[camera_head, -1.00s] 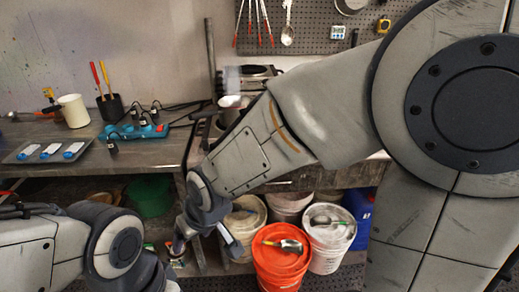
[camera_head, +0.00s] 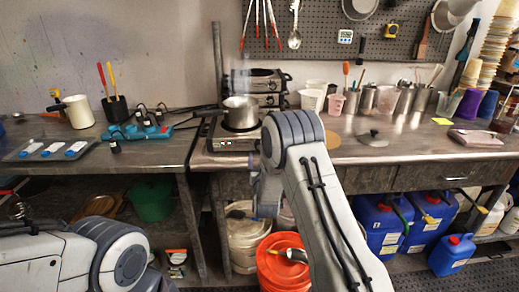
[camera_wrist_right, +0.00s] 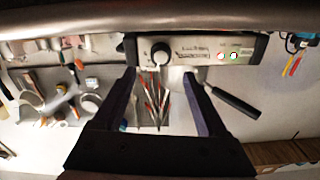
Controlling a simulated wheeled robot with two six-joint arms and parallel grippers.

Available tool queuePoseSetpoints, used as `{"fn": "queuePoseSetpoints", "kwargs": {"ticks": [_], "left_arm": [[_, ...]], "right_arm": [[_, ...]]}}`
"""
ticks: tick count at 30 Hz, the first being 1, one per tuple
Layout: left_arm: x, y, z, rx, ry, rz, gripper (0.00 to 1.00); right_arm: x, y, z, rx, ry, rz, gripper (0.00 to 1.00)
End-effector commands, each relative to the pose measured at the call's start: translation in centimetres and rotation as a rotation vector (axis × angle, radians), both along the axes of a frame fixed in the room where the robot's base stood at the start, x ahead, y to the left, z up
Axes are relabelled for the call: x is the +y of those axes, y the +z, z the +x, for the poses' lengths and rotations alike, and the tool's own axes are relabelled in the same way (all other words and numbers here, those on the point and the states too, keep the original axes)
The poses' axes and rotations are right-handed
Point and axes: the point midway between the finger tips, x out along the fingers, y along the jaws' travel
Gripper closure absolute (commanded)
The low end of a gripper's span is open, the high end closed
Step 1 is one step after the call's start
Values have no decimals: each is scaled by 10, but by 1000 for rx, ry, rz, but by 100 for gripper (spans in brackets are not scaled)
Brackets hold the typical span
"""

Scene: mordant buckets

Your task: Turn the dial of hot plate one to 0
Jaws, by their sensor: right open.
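A hot plate (camera_head: 233,141) with a steel pot (camera_head: 240,112) on it stands at the front of the counter in the head view. Its front panel (camera_wrist_right: 200,50) appears upside down in the right wrist view, with a round dark dial (camera_wrist_right: 160,54) and small red and green lights at the right. I cannot read the dial's setting or the plate's number. My right gripper (camera_wrist_right: 159,74) is open and empty, its fingers pointing toward the panel on either side of the dial, apart from it. In the head view my right arm hides part of the counter front. My left gripper is out of view.
More hot plates (camera_head: 268,80) are stacked behind the pot. A blue power strip (camera_head: 138,131) lies left. An orange bucket (camera_head: 282,262) and blue canisters (camera_head: 383,225) are below the counter.

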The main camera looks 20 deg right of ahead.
Motion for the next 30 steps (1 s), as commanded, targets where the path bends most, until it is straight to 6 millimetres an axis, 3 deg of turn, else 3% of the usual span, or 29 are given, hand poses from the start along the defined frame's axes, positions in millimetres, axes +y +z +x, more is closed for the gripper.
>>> {"fn": "queuePoseSetpoints", "kwargs": {"ticks": [6,12,26,27,30], "left_arm": [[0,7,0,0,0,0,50],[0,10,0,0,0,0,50],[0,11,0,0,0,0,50],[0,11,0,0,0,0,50],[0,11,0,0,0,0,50]], "right_arm": [[-11,1,39,-1,1,-1,25],[-19,0,65,1,0,0,25],[-21,0,77,3,1,0,25],[-21,0,77,3,1,0,29],[-21,0,77,2,1,0,67]]}}
